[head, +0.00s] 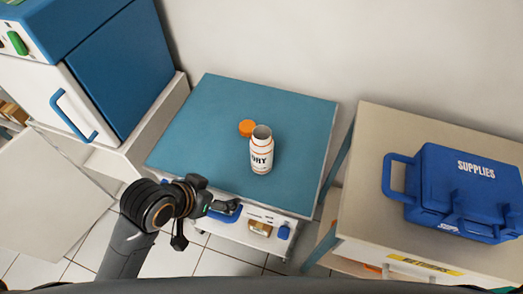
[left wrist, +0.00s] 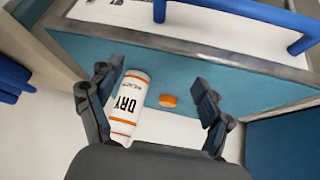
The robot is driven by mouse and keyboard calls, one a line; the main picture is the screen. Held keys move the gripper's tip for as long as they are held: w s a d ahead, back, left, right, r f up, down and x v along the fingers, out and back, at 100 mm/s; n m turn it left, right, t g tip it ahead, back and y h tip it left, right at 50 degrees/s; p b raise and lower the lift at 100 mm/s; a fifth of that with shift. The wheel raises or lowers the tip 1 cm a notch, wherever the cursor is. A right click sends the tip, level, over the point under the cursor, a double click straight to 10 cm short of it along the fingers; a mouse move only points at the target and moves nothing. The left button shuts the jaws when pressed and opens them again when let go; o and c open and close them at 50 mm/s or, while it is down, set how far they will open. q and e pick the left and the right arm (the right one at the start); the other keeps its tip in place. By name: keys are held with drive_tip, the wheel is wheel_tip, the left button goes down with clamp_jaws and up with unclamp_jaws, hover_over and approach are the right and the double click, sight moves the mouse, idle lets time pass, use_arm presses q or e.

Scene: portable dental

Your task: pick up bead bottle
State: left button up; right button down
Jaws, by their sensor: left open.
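The bead bottle (head: 262,152) is white with orange bands and dark "DRY" lettering. It stands open on the blue tabletop (head: 205,125) in the head view. Its orange cap (head: 248,128) lies just behind and left of it. My left gripper (head: 232,207) is at the table's front edge, in front and left of the bottle. In the left wrist view the bottle (left wrist: 128,105) and the cap (left wrist: 168,100) show between the spread fingers of the left gripper (left wrist: 158,100), with the bottle nearer the left finger. The gripper is open and empty. My right gripper is not in view.
A blue supplies case (head: 455,190) sits on a beige table (head: 375,135) at the right, with a gap between the tables. A blue and white cabinet (head: 115,75) stands at the left. The blue tabletop around the bottle is mostly clear.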

sight(253, 152)
use_arm(q)
drive_tip(key=w+d+r+m+g+h, duration=0.1)
drive_tip(key=w+d+r+m+h, duration=0.2)
drive_tip(key=w+d+r+m, duration=0.3)
wheel_tip(253, 152, up, 4)
drive_tip(key=w+a+g+y, duration=0.1)
drive_tip(key=w+a+g, duration=0.1)
drive_tip(key=shift+m, duration=0.4)
drive_tip(key=x, duration=0.8)
drive_tip(key=shift+w+x, duration=0.2)
drive_tip(key=shift+x, duration=1.1)
drive_tip(key=shift+w+x, duration=0.25)
drive_tip(key=shift+x, duration=1.05)
drive_tip(key=shift+r, duration=0.15)
drive_tip(key=c, duration=1.5)
